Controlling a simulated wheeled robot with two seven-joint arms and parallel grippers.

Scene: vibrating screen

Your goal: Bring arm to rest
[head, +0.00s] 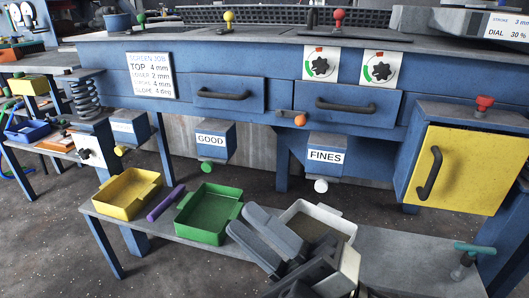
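My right gripper (243,218) is at the bottom centre of the head view. Its two dark fingers point up and to the left, with a gap between them and nothing visible in it. It is over the low grey shelf, between the green tray (207,236) and the white tray (344,223). The fingers and wrist hide part of the white tray and the shelf; I cannot tell whether they touch either tray. My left gripper is not in view.
A yellow tray (128,208) and a purple bar (166,203) lie on the shelf (400,262). The blue screen machine stands behind, with GOOD (211,139) and FINES (326,156) outlets. A yellow cabinet door (462,170) and a teal-handled valve (466,262) are at right.

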